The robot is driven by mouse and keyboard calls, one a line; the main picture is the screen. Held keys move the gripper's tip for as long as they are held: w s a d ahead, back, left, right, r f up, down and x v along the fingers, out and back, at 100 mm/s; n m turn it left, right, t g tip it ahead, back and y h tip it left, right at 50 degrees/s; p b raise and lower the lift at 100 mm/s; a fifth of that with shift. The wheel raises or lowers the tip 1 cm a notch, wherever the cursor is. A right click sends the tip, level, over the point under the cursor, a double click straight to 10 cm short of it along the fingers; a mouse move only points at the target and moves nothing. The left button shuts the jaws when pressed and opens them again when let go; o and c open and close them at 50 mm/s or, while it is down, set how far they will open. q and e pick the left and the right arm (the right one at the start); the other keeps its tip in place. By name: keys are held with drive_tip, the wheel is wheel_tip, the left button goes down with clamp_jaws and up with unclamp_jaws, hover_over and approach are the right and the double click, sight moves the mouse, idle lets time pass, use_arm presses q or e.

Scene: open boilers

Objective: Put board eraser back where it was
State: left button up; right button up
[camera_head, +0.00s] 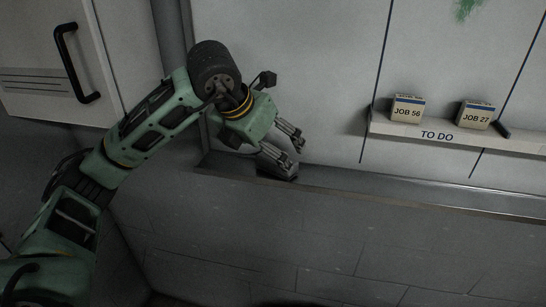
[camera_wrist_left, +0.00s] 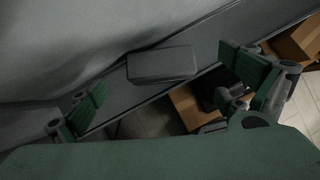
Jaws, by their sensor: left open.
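The board eraser is a small grey block (camera_head: 281,170) on the narrow ledge below the whiteboard in the head view. In the left wrist view the eraser (camera_wrist_left: 161,64) rests on the grey ledge, between and beyond the two fingers. My left gripper (camera_head: 279,147) is open right above the eraser in the head view, its fingers pointing down and to the right. In the left wrist view the open fingers (camera_wrist_left: 170,90) stand wide apart with nothing between the pads. I cannot tell whether a fingertip touches the eraser. My right gripper is not in view.
The whiteboard (camera_head: 290,60) rises behind the long ledge (camera_head: 400,202). A "TO DO" shelf (camera_head: 436,135) at right holds the JOB 56 box (camera_head: 407,109) and JOB 27 box (camera_head: 475,115). A white cabinet door (camera_head: 50,60) is at left. Cardboard boxes (camera_wrist_left: 190,105) lie below the ledge.

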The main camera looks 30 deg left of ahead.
use_arm(q)
drive_tip(key=v, duration=0.7)
drive_tip(key=shift+s+r+b, duration=0.2)
drive_tip(key=shift+r+b, duration=0.1)
drive_tip(key=shift+r, duration=0.1)
